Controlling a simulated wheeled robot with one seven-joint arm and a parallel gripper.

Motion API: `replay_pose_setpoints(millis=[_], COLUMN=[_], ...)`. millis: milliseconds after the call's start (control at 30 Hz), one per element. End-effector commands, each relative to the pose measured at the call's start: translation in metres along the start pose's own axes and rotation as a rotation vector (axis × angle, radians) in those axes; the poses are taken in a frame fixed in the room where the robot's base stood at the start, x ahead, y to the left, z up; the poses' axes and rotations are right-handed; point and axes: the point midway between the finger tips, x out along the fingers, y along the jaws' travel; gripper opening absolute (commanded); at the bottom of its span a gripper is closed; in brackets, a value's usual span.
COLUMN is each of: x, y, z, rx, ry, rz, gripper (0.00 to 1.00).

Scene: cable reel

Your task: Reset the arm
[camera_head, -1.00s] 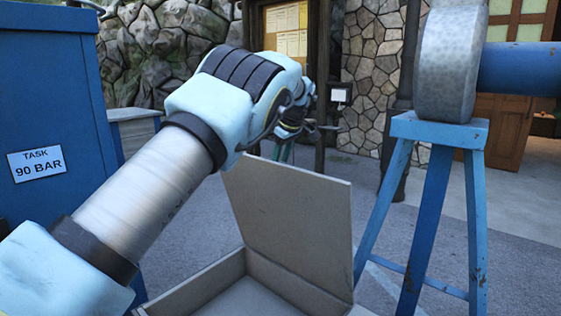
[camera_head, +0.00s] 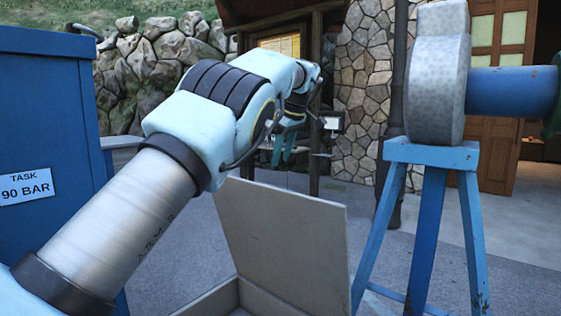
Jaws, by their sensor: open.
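My gripper (camera_head: 284,148) is at the far end of my arm, in the middle of the head view. Its teal fingers point down and stand apart with nothing seen between them. It hangs in the air beyond the raised lid of an open box (camera_head: 290,235), above the grey ground. My forearm and wrist hide part of the view behind them.
A blue stand (camera_head: 433,156) at the right holds a grey reel (camera_head: 437,75) with a blue axle (camera_head: 510,92). A blue cabinet (camera_head: 45,120) with a "TASK 90 BAR" label is at the left. A notice board (camera_head: 280,44) and stone wall (camera_head: 365,80) stand behind.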

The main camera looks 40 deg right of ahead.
Motion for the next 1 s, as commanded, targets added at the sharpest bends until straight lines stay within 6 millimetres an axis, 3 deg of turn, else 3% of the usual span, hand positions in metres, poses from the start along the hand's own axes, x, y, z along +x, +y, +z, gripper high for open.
replay_pose_setpoints(millis=[433,567,667,767,1000], x=[0.001,0.009,0.026,0.05,0.101], y=[-0.001,-0.011,-0.034,-0.07,-0.179], z=[-0.001,-0.016,-0.045,-0.08,-0.142], rx=[0.0,-0.005,-0.009,-0.008,0.011], ry=[0.0,-0.009,-0.028,-0.056,-0.125], rz=[-0.001,-0.01,-0.025,-0.044,-0.067], gripper=[0.5,0.5,0.5,0.5,0.5])
